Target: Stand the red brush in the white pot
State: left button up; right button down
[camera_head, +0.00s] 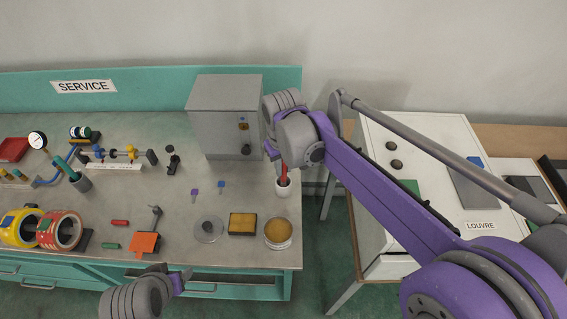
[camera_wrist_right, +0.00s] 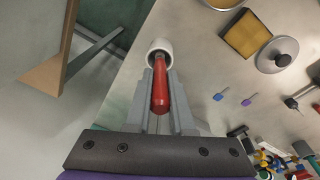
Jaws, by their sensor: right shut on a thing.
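The red brush (camera_wrist_right: 160,95) is held between the fingers of my right gripper (camera_wrist_right: 159,82), which is shut on its handle. The brush also shows in the head view (camera_head: 283,175) as a short red length below my right wrist. The white pot (camera_wrist_right: 160,46) is at the brush's far end, and that end lies within the pot's mouth. In the head view the pot (camera_head: 283,188) stands near the bench's right edge, directly below the brush. How deep the brush sits is hidden. My left gripper (camera_head: 182,281) is at the bench's front edge, its fingers unclear.
The grey cabinet (camera_head: 225,120) stands behind and left of the pot. A gap separates the bench from the white table (camera_head: 430,140) at right.

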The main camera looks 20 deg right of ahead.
pick_arm(q)
jog(key=shift+s+f+b, duration=0.2)
jog(key=shift+f+b, duration=0.4)
jog(key=shift+f, duration=0.2)
pick_arm(e)
jog(key=shift+f, duration=1.15)
grip_release()
pick_arm(q)
jog(key=shift+r, duration=0.1)
pick_arm(e)
jog(key=shift+r, duration=0.15)
jog(key=shift+w+r+p, duration=0.1)
jog(key=shift+r+p, duration=2.65)
jog(key=shift+r, duration=2.15)
pick_arm(q)
notch_tip(320, 180, up, 7)
jog(key=w, duration=0.3)
jog(key=shift+r, duration=0.15)
jog(key=shift+s, duration=0.1)
